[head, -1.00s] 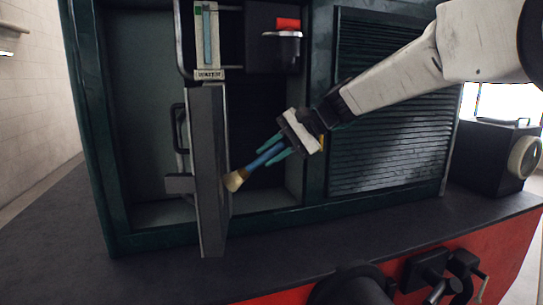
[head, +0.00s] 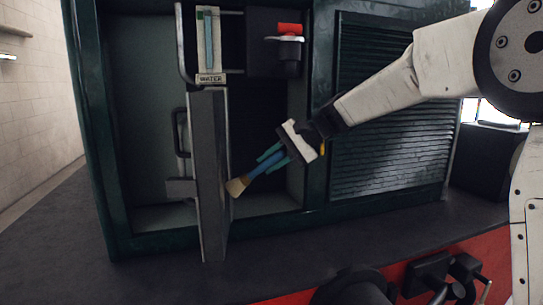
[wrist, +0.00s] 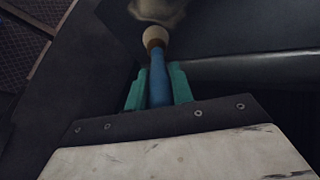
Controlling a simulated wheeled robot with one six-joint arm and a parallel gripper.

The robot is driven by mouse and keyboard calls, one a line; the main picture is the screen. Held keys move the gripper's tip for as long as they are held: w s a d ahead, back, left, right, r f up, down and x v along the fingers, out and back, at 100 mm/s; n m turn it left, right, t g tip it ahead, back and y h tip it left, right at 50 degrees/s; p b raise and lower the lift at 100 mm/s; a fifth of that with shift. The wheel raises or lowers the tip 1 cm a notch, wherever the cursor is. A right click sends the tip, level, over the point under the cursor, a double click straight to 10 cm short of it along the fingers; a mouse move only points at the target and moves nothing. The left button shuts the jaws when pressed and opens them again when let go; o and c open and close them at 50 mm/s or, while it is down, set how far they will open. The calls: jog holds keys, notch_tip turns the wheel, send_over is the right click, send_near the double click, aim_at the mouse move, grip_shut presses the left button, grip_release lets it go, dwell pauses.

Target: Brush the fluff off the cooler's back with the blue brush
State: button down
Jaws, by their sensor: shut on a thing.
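My gripper (head: 271,158) is shut on the blue brush (head: 262,166), with its teal fingers on either side of the handle. The bristles (head: 237,186) point down and left in the head view, at the right edge of a tall dark grey panel (head: 207,150), which seems to be the cooler. I cannot tell whether they touch it.
A dark green cabinet frame (head: 318,180) surrounds the open bay, with a slatted panel (head: 390,150) to its right. A water gauge (head: 209,45) and a red-topped fitting (head: 289,30) are above.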

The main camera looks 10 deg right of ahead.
jog(key=s, duration=0.9)
jog(key=shift+a, duration=0.2)
dwell(0.6)
jog(key=d, duration=0.6)
dwell(0.4)
jog(key=shift+d, duration=0.15)
jog(key=d, duration=0.2)
jog(key=shift+s+d, duration=0.15)
jog(key=shift+d, duration=0.25)
dwell(0.8)
